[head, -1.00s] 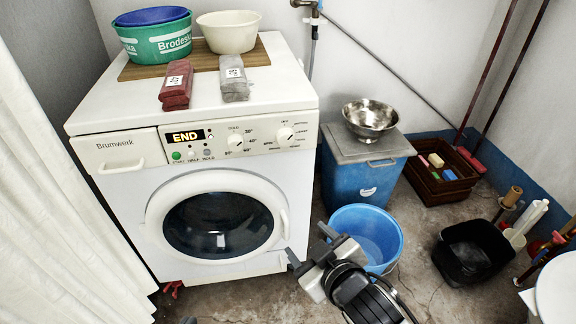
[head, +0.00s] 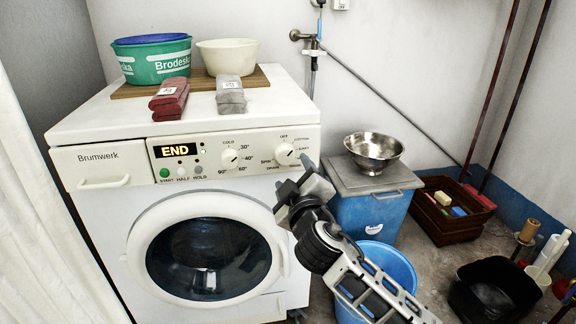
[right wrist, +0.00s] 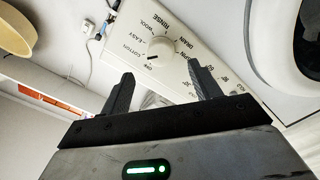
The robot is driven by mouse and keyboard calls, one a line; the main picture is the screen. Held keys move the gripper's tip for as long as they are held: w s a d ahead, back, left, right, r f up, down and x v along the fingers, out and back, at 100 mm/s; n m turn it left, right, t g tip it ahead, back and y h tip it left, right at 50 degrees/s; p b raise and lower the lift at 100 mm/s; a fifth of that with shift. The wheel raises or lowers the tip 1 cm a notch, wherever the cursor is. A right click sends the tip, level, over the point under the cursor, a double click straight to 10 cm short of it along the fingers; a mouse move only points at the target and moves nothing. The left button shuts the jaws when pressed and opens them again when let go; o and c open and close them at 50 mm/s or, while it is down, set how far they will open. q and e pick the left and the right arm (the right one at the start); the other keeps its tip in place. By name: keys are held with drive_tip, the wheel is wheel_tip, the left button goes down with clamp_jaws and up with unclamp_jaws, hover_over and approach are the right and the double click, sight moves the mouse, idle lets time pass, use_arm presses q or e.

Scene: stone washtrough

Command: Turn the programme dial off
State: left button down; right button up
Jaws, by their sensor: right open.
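The programme dial (head: 285,154) is a round white knob at the right of the washing machine's front panel, ringed by printed labels with OFF at the top. My right gripper (head: 291,174) is open and empty, just below and in front of the dial. In the right wrist view its two fingers (right wrist: 160,73) point at the panel, one to each side of the dial, apparently short of touching it. The display (head: 175,150) reads END. My left gripper is not in view.
A second knob, for temperature (head: 229,158), is left of the dial. Red (head: 169,100) and grey (head: 230,96) packs lie on the machine top, near basins on a board. A blue bin (head: 370,205) with a metal bowl (head: 373,150) stands close right. A white curtain (head: 40,240) hangs left.

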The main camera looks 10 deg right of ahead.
sight(286, 158)
drive_tip(key=w+b, duration=0.1)
drive_tip(key=w, duration=0.5)
drive_tip(key=shift+w+d, duration=0.1)
drive_tip(key=shift+w, duration=0.15)
drive_tip(key=c, duration=1)
